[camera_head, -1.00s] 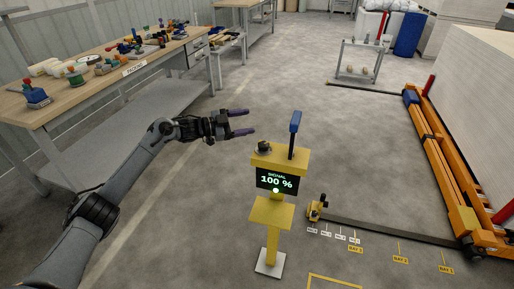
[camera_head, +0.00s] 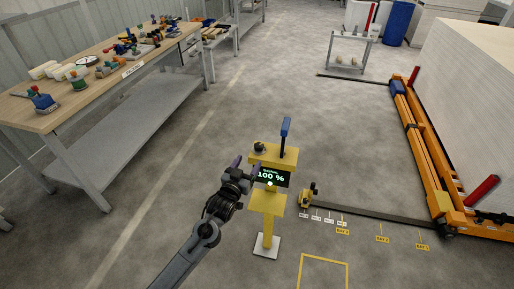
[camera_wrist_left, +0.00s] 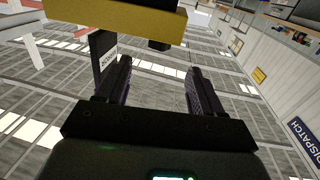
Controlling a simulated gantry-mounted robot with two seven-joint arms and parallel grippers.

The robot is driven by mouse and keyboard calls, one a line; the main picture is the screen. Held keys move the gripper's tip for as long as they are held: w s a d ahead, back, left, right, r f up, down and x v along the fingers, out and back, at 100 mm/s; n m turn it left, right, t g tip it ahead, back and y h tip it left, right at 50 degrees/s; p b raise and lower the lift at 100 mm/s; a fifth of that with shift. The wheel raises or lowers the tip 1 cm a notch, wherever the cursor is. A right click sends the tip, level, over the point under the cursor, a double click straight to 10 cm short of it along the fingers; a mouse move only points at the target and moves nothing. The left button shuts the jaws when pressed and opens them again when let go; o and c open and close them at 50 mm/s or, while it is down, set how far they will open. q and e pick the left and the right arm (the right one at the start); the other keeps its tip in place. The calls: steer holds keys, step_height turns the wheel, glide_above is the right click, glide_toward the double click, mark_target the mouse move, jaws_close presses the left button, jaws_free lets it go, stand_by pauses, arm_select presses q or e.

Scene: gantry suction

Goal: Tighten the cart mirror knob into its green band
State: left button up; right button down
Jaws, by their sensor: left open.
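A yellow stand (camera_head: 266,204) rises from a white base plate and carries a dark screen (camera_head: 272,178) reading 100 %, with a green lit dot below the text. A small dark knob-like part (camera_head: 260,147) sits on its top left, and a blue upright piece (camera_head: 285,128) rises at its top right. I cannot tell which part is the mirror knob, and no green band shows. My left gripper (camera_head: 247,167) is open at the stand's left side, near the screen. In the left wrist view its spread fingers (camera_wrist_left: 160,75) hold nothing, below the stand's yellow edge (camera_wrist_left: 120,18).
A small yellow device (camera_head: 307,198) stands on the floor beside a dark strip with labels. An orange rail frame (camera_head: 430,160) lies at the right. A workbench (camera_head: 110,82) with several parts stands at the left. A small grey cart (camera_head: 348,50) is at the back. The floor between is clear.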

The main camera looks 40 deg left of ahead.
mark_target(256, 149)
arm_select(q)
steer(key=b+x, duration=0.2)
steer(key=x, duration=0.7)
steer(key=shift+w+d, duration=0.1)
steer(key=c, duration=1.1)
steer(key=shift+o, duration=0.2)
steer(key=shift+a+r+m+h+p, duration=0.2)
steer(key=shift+m+h+p, duration=0.4)
steer(key=shift+h+p, duration=0.25)
steer(key=shift+f+m+t+h, duration=0.25)
steer(key=shift+m+h, duration=0.35)
steer(key=shift+h, duration=0.45)
steer(key=o, duration=1.1)
steer(key=shift+c, duration=0.2)
